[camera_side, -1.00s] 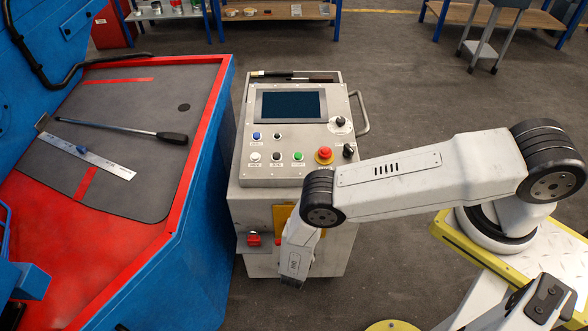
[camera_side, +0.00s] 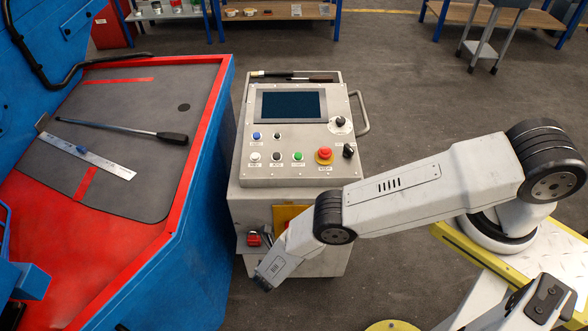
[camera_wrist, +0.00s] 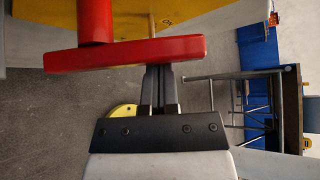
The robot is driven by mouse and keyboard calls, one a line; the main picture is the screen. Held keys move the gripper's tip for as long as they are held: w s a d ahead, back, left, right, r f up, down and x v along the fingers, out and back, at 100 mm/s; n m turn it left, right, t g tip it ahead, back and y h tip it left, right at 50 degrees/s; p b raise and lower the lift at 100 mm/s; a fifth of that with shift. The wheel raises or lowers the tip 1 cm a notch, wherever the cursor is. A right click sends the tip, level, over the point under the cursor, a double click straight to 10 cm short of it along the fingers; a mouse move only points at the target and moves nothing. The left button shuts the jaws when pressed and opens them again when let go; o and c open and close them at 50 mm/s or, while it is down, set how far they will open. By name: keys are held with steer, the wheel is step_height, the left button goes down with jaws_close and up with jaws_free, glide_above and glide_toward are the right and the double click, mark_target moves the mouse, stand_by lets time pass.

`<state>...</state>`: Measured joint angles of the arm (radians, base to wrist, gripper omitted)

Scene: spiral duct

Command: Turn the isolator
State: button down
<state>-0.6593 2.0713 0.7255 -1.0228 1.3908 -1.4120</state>
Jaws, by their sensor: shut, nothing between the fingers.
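The isolator (camera_side: 253,239) is a red switch low on the front of the grey control cabinet in the side view, left of a yellow plate (camera_side: 283,213). In the wrist view its red handle (camera_wrist: 120,55) is a long bar lying nearly level across the upper left, with a round red part above its left half. My gripper (camera_wrist: 158,78) has its dark fingers together and empty. They reach up to the lower edge of the bar, right of its middle. The bar seems to hide the fingertips, and I cannot tell whether they touch. My wrist hides the gripper in the side view.
The control cabinet (camera_side: 233,205) has a screen, several buttons and a red stop button (camera_side: 324,155) on its sloping top. A blue machine with a red-edged bed (camera_side: 170,240) stands close on the left. Open floor (camera_side: 430,110) lies behind the arm.

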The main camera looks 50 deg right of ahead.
steer(key=shift+w+a+r+n, duration=0.3)
steer(key=shift+w+a+r, duration=0.4)
steer(key=shift+w+a, duration=0.1)
steer(key=shift+w+a+r, duration=0.1)
steer(key=shift+w+a, duration=0.15)
stand_by(0.6)
steer(key=shift+a, duration=0.1)
steer(key=v, duration=0.7)
steer(key=shift+s, duration=0.25)
steer(key=shift+a, duration=0.15)
